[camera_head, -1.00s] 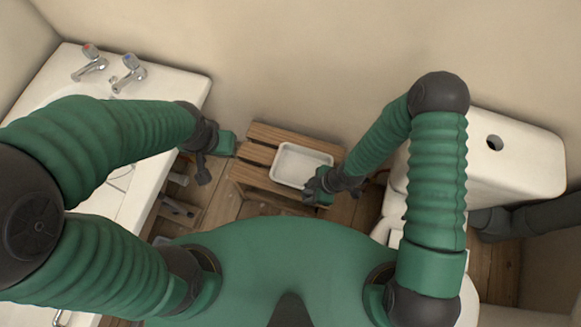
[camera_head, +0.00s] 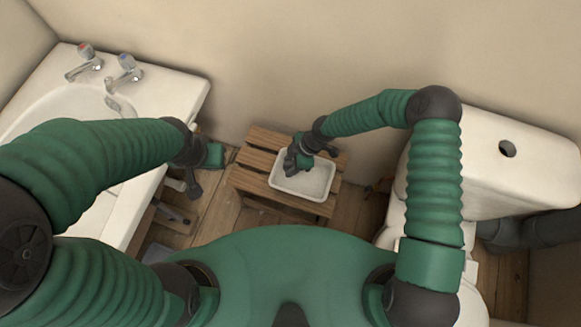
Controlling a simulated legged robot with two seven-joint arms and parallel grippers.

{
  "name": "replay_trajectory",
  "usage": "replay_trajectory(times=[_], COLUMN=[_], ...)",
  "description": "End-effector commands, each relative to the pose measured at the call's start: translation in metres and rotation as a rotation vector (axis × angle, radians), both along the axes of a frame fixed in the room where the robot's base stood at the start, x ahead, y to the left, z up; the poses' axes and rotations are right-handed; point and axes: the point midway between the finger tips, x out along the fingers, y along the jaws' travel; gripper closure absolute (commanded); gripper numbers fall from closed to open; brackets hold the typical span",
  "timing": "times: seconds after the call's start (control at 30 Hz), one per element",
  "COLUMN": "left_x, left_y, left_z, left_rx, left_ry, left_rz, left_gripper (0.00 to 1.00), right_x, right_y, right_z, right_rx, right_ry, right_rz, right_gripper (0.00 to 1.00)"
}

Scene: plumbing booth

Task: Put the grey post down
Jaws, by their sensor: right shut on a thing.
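My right gripper (camera_head: 292,163) is over the left part of a white tray (camera_head: 320,187). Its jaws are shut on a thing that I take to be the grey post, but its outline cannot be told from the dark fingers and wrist. Whether it touches the tray floor cannot be seen. The tray rests on a slatted wooden stool (camera_head: 255,180) and its visible floor looks bare. My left gripper (camera_head: 194,188) hangs beside the right edge of the basin, away from the stool; its jaws are too small and dark to read.
A white basin (camera_head: 185,85) with two taps (camera_head: 128,70) is at the left. A white toilet cistern (camera_head: 535,175) stands at the right, with a dark pipe (camera_head: 540,232) beside it. Wooden floor (camera_head: 222,210) shows around the stool. The wall is behind.

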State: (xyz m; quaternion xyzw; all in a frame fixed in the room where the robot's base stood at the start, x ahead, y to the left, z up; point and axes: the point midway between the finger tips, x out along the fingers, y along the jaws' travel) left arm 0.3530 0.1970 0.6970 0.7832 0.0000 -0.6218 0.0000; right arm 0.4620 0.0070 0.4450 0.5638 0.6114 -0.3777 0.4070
Motion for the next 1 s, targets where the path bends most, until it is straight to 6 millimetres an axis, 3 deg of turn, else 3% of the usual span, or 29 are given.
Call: replay_trajectory(times=[0.03,0.2,0.27,0.3,0.53,0.57,0.6,0.73,1.0], left_x=[0.000,0.000,0.000,0.000,0.000,0.000,0.000,0.000,0.000], left_y=[0.000,0.000,0.000,0.000,0.000,0.000,0.000,0.000,0.000], left_z=[-0.004,-0.019,-0.019,-0.017,-0.020,-0.020,-0.018,-0.018,-0.018], left_rx=[0.000,0.000,0.000,0.000,0.000,0.000,0.000,0.000,0.000], left_ry=[0.000,0.000,0.000,0.000,0.000,0.000,0.000,0.000,0.000], left_rz=[0.000,0.000,0.000,0.000,0.000,0.000,0.000,0.000,0.000], left_gripper=[1.00,1.00,1.00,1.00,1.00,1.00,1.00,1.00,1.00], right_x=[0.007,0.005,0.005,0.006,0.005,0.005,0.005,0.005,0.005], right_y=[-0.001,0.000,0.000,0.000,0.000,0.000,0.000,0.000,0.000], right_z=[-0.002,-0.036,-0.037,-0.036,-0.039,-0.039,-0.038,-0.038,-0.036], right_rx=[0.001,0.001,0.001,0.000,0.000,0.000,0.000,0.000,0.000], right_ry=[-0.002,0.003,0.001,0.000,0.000,0.000,0.000,0.000,0.000], right_rz=[-0.004,-0.001,-0.001,0.000,0.000,0.000,0.000,0.000,0.000], right_gripper=[0.95,0.95,0.95,1.00,1.00,0.55,0.50,0.34,0.34])
